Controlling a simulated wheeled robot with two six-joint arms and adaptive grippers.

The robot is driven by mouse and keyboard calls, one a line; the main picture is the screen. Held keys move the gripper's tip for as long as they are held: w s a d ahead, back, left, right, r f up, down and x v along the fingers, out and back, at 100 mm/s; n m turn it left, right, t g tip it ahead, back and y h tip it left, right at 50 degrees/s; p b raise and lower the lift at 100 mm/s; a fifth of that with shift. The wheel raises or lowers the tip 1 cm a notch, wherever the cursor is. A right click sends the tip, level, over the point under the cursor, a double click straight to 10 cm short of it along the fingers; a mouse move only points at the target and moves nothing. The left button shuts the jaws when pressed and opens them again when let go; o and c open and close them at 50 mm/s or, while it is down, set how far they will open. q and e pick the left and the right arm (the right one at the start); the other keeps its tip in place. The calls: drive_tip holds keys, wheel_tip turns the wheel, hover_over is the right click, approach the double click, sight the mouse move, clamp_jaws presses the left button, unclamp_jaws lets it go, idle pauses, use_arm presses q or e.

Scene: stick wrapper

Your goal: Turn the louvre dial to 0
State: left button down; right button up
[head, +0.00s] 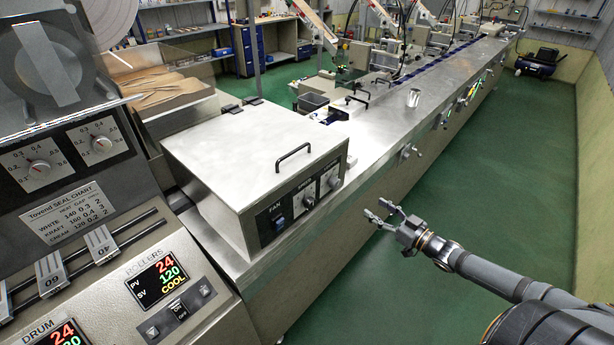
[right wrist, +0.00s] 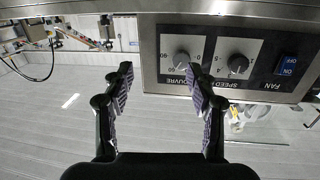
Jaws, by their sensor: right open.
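The louvre dial (head: 333,181) is a dark round knob on a white plate at the right end of the front panel of a metal box. In the right wrist view, the louvre dial (right wrist: 182,58) appears upside down, beyond and between the fingers; its pointer setting is too small to read surely. My right gripper (head: 377,209) is open and empty, in the air to the right of the panel and apart from it. Its two fingers (right wrist: 160,82) also show in the right wrist view. My left gripper is not in view.
Beside the louvre dial are the speed dial (right wrist: 236,65) and the blue fan switch (right wrist: 287,66). The box (head: 250,150) has a black handle (head: 293,155) on top. A roller control panel (head: 160,280) stands at the left.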

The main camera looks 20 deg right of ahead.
sight(338, 185)
drive_tip(key=w+a+b, duration=0.2)
drive_tip(key=w+a+r+y+b, duration=0.1)
drive_tip(key=w+a+b, duration=0.1)
drive_tip(key=w, duration=0.1)
drive_tip(key=w+a+r+n+y+b, duration=0.1)
drive_tip(key=w+a+b, duration=0.1)
drive_tip(key=b, duration=0.1)
drive_tip(key=shift+w+a+r, duration=0.15)
drive_tip(key=shift+w+r, duration=0.1)
drive_tip(key=shift+w, duration=0.15)
drive_tip(key=b+x, duration=0.1)
drive_tip(key=b, duration=0.1)
drive_tip(key=b+x, duration=0.2)
drive_tip(key=b, duration=0.1)
drive_tip(key=shift+w+r, duration=0.1)
drive_tip(key=shift+r, duration=0.2)
drive_tip(key=shift+w+a+r+b, duration=0.1)
drive_tip(key=shift+w+r+b, duration=0.15)
drive_tip(key=shift+b, duration=0.15)
drive_tip(key=c, duration=1.2)
